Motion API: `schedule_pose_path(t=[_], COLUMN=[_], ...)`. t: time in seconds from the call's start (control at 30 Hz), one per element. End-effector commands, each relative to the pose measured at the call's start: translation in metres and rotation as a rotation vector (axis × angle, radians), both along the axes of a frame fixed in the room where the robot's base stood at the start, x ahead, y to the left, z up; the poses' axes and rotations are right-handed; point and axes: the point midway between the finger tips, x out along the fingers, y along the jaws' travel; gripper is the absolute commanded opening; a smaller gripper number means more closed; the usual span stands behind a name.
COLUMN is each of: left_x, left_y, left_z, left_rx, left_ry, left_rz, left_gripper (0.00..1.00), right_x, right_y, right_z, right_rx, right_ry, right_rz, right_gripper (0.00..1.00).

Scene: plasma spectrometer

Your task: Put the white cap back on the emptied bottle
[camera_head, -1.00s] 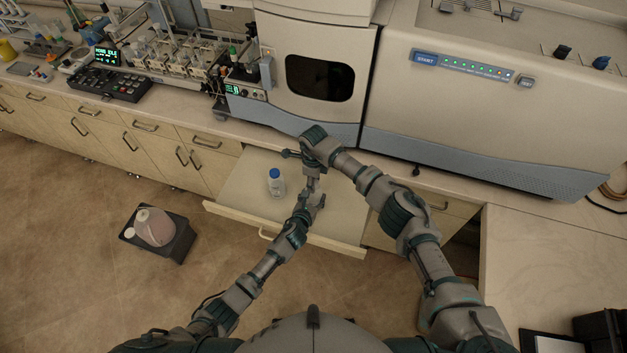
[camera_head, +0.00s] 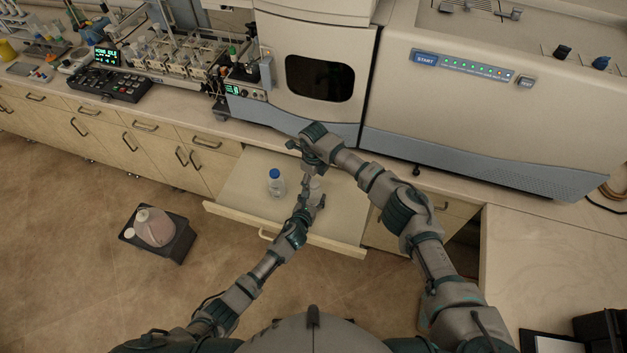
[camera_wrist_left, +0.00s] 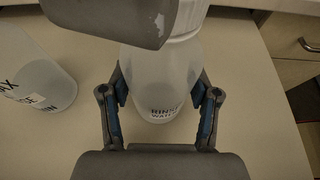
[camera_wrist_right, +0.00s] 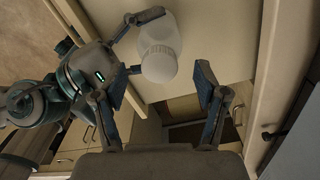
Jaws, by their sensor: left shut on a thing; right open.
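A translucent bottle (camera_wrist_left: 160,75) labelled "RINSE WATER" stands upright in the left wrist view, between the fingers of my left gripper (camera_wrist_left: 161,88), which is shut on it. It shows small in the head view (camera_head: 316,186), partly behind my left gripper (camera_head: 312,200). In the right wrist view the bottle (camera_wrist_right: 180,20) ends in a round white top, which looks like the white cap (camera_wrist_right: 160,65) sitting on the mouth. My right gripper (camera_wrist_right: 150,85) is open, its fingers apart from the cap. Its dark grey part covers some of the bottle top in the left wrist view.
A second bottle (camera_head: 276,186) with a blue cap stands to the left on the pulled-out drawer board (camera_head: 245,200). It also shows in the left wrist view (camera_wrist_left: 38,80). The spectrometer and counter edge (camera_head: 330,140) lie just beyond my right gripper (camera_head: 302,148).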

Motion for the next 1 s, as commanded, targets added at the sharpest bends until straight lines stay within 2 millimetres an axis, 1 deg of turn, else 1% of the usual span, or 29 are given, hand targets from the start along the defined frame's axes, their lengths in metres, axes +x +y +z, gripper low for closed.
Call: schedule_pose_path(t=[0.03,0.3,0.43,0.5,0.63,0.9,0.93,0.97,1.0], left_x=[-0.001,-0.001,-0.001,-0.001,-0.001,-0.001,0.0,0.0,-0.001], left_y=[0.0,0.0,0.0,0.001,0.0,0.0,0.0,0.0,0.001], left_z=[-0.002,-0.002,-0.002,-0.002,-0.002,-0.002,-0.001,-0.001,-0.001], left_rx=[0.001,0.001,0.001,0.001,0.001,0.001,0.001,0.001,0.001], left_ry=[0.003,0.003,0.003,0.003,0.003,0.003,0.003,0.003,0.003], left_rz=[0.001,0.001,0.001,0.001,0.001,0.001,0.001,0.001,0.001], left_gripper=[0.0,0.0,0.0,0.0,0.0,0.0,0.64,0.71,0.81], right_x=[0.001,0.002,0.003,0.003,0.003,0.003,0.003,0.003,0.003], right_y=[0.0,0.0,-0.001,0.0,-0.001,-0.001,-0.001,-0.001,-0.001], right_z=[0.01,0.068,0.089,0.097,0.104,0.105,0.105,0.105,0.105], right_rx=[0.001,0.0,0.0,0.0,-0.001,-0.001,-0.001,-0.001,-0.001], right_ry=[-0.004,-0.004,-0.002,-0.003,-0.002,-0.001,-0.001,-0.001,-0.001], right_rz=[0.0,0.0,-0.001,-0.002,-0.002,-0.002,-0.002,-0.002,-0.002], right_gripper=[0.73,0.73,0.73,0.73,0.73,0.73,0.73,0.73,0.73])
